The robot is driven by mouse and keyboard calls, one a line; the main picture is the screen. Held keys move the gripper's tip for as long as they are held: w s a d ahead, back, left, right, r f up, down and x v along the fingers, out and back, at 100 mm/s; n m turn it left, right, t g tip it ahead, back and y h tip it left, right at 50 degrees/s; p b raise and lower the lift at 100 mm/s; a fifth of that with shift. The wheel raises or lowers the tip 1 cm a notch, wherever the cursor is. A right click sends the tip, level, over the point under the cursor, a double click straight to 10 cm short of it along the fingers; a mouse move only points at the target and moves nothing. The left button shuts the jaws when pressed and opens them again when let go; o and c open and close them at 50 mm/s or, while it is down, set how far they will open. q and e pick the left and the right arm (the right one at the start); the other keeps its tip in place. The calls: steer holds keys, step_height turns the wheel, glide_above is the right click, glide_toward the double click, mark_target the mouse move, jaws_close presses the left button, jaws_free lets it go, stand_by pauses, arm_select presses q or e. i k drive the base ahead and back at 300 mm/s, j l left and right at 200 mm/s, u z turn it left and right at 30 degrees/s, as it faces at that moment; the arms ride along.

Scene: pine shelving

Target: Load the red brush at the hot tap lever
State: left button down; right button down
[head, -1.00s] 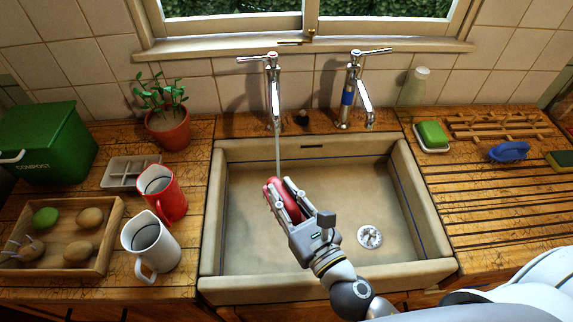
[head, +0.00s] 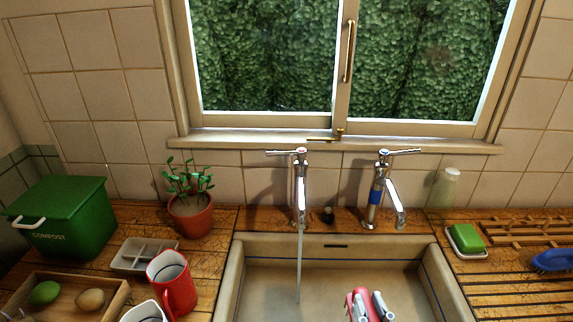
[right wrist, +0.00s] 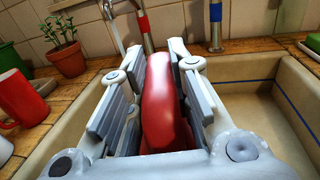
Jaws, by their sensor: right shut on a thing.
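The red brush (right wrist: 165,105) is between the fingers of my right gripper (right wrist: 150,85), which is shut on it. Only its smooth red body shows; I see no bristles. In the head view this gripper (head: 369,303) and a bit of red are at the bottom edge, over the sink, to the right of the water stream (head: 299,265) and apart from it. The stream falls from the left tap (head: 300,185), which has a red band (right wrist: 143,22) in the wrist view. The right tap (head: 378,195) has a blue band. My left gripper is not in view.
The sink (head: 270,255) lies below the taps. A potted plant (head: 190,215), compost bin (head: 65,220), divided tray (head: 140,255) and red mug (head: 175,285) stand on the left. A soap dish (head: 466,242) and blue brush (head: 553,261) are on the right. A glass (head: 444,190) stands at the wall.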

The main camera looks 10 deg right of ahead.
mark_target(301, 153)
steer(key=z, duration=1.1)
steer(key=k+j+z, duration=0.1)
steer(key=k+z, duration=0.45)
